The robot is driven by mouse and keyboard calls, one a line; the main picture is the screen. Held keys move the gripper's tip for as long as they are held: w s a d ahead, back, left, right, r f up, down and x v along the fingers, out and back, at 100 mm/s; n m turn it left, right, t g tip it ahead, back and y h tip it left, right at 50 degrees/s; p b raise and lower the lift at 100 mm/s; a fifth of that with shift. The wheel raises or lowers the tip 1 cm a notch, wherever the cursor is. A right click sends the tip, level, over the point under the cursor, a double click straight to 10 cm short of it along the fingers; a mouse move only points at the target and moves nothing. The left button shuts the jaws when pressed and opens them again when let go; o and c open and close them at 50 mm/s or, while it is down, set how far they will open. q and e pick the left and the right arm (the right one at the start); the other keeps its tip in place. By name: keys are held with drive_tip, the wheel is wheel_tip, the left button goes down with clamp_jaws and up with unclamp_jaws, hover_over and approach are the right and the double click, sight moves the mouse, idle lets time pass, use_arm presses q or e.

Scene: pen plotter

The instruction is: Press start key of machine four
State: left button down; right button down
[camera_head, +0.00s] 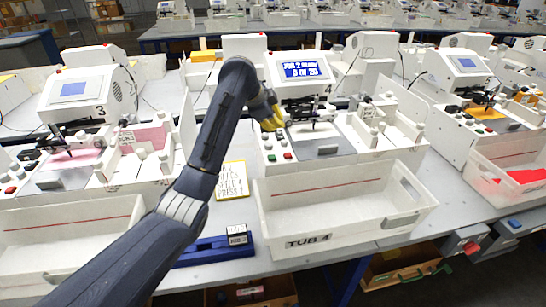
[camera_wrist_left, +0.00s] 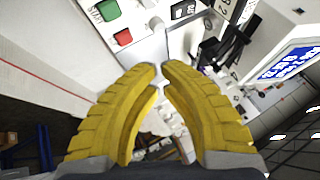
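Machine four (camera_head: 308,72) is a white plotter with a lit blue screen and a "4" below it. Its key panel at the front left has a green key (camera_head: 271,158) and a red key (camera_head: 288,156). My left gripper (camera_head: 272,119) has yellow fingers and is over the left side of machine four, behind the keys. In the wrist view its fingertips (camera_wrist_left: 160,66) nearly meet, with nothing held. My right gripper is out of view.
A white bin marked "TUB 4" (camera_head: 310,240) stands in front of machine four. A yellow note (camera_head: 231,180) and a blue holder (camera_head: 213,251) lie to its left. Machine three (camera_head: 84,92) stands left, another plotter (camera_head: 458,68) right. A pen carriage (camera_head: 316,112) is near my gripper.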

use_arm(q)
drive_tip(key=shift+f, duration=4.4)
drive_tip(key=shift+f, duration=0.9)
drive_tip(key=shift+r, duration=0.9)
drive_tip(key=shift+r, duration=2.5)
